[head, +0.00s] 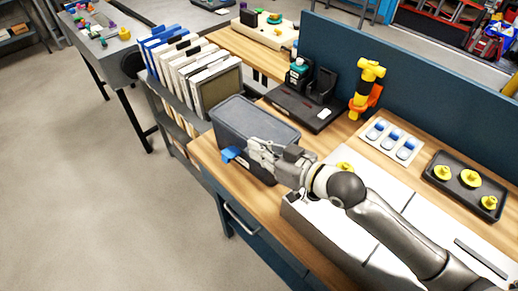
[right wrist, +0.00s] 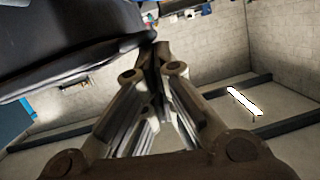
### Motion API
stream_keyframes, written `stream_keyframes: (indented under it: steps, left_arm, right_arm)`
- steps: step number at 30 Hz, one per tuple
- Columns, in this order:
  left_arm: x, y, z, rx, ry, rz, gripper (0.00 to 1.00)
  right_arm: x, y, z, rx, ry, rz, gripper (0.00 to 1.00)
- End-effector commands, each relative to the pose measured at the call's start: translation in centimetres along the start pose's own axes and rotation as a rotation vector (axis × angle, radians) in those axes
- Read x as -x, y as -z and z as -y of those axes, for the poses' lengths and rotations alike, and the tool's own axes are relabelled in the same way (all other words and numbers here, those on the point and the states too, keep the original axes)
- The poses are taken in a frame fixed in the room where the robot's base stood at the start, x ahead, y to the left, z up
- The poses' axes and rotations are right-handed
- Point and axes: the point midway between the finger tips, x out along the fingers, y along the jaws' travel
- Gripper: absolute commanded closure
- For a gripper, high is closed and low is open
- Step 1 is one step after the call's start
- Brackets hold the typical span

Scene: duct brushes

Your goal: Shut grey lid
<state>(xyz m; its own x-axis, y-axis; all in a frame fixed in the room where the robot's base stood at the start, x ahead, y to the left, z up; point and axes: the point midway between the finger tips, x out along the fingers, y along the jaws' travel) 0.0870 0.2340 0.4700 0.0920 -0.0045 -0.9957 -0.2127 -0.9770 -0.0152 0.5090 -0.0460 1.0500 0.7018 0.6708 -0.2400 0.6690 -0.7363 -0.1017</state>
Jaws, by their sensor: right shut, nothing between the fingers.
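A dark grey bin (head: 258,169) stands at the left end of the wooden workbench. Its grey lid (head: 250,117) lies over the top and looks flat; whether it is fully seated I cannot tell. A blue latch (head: 231,154) sticks out at the bin's front left. My right gripper (head: 252,149) is shut and empty at the bin's front side, just below the lid's near edge, hiding part of that side. In the right wrist view my shut fingers (right wrist: 158,50) are close beside a dark rounded edge of the bin or lid (right wrist: 70,40); contact is unclear. My left gripper is out of view.
A row of binders (head: 185,65) stands left of the bin. A black tray with devices (head: 305,105) is behind it, beside a yellow-orange tool (head: 366,88). A white panel (head: 400,225) lies under my right arm. The floor at left is clear.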

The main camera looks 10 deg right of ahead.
Motion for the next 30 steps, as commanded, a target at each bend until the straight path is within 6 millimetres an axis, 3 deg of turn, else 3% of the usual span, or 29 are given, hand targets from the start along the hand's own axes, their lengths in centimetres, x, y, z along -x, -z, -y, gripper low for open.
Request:
stream_keyframes:
  steps: [5,15,17,24,30]
  left_arm:
    - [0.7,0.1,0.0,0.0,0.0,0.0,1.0]
    - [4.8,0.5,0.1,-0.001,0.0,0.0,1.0]
    - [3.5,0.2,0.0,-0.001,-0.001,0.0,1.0]
    - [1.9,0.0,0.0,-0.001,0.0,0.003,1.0]
    - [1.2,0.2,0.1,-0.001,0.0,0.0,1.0]
  right_arm:
    - [0.1,0.5,0.0,-0.001,-0.001,0.003,1.0]
    - [0.5,4.8,-0.1,-0.001,-0.005,0.0,1.0]
    - [1.4,3.7,-0.3,0.001,-0.005,0.003,1.0]
    - [6.3,3.6,-0.1,0.003,-0.006,0.003,1.0]
    - [9.1,3.8,0.0,-0.001,-0.006,0.002,1.0]
